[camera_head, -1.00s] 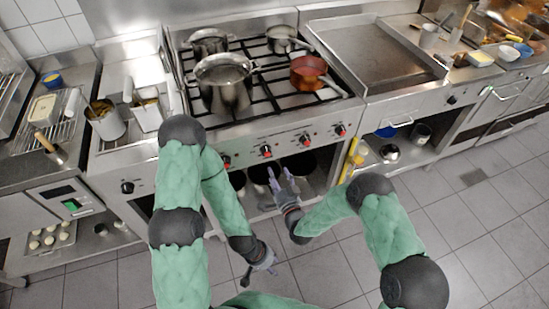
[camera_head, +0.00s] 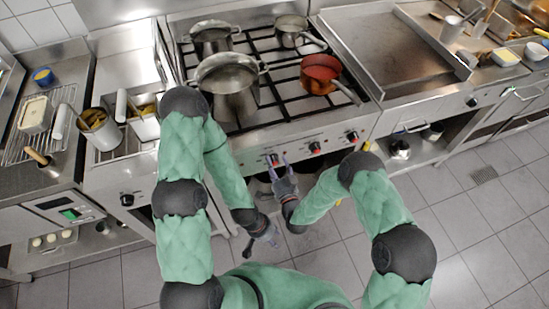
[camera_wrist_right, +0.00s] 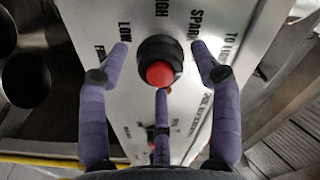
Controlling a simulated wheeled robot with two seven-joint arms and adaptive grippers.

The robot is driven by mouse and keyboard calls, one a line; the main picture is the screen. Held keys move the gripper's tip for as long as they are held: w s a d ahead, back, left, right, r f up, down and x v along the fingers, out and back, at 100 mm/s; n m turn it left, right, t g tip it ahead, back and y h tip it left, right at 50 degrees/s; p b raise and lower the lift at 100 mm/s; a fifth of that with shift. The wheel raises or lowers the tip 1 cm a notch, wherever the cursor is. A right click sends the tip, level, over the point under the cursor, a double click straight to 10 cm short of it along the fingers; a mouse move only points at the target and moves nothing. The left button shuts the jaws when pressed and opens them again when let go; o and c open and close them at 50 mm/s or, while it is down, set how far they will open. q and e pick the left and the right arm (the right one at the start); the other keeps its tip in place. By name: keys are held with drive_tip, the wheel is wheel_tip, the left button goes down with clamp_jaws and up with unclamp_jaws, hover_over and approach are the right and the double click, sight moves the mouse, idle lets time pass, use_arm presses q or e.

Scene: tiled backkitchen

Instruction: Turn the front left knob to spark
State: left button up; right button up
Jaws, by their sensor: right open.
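A row of red-capped black knobs runs along the stove's front panel. In the head view, one knob (camera_head: 273,160) is at my right gripper (camera_head: 278,166), with a middle knob (camera_head: 315,148) and a right knob (camera_head: 352,137) beside it. The leftmost knob is hidden behind my left arm. In the right wrist view, my open right gripper (camera_wrist_right: 160,60) has fingers on both sides of the red-capped knob (camera_wrist_right: 160,72), with gaps beside it; the lower finger is close below. SPARK, HIGH and LOW labels surround it. My left gripper (camera_head: 268,236) hangs low; its fingers are unclear.
The stove top holds a large steel pot (camera_head: 228,85), a red pan (camera_head: 320,75) and other pots. A griddle (camera_head: 390,55) lies right of it. A fryer (camera_head: 142,125) is at the left. Tiled floor (camera_head: 450,240) is clear at the right.

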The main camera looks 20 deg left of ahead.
drive_tip(key=c, duration=1.1)
drive_tip(key=shift+c, duration=0.2)
drive_tip(key=n+b, duration=0.2)
drive_tip(key=n, duration=0.1)
drive_tip(key=shift+n, duration=0.3)
drive_tip(key=shift+r+n+b, duration=0.1)
drive_tip(key=shift+n+b, duration=0.85)
drive_tip(key=shift+n, duration=1.15)
drive_tip(key=o, duration=1.1)
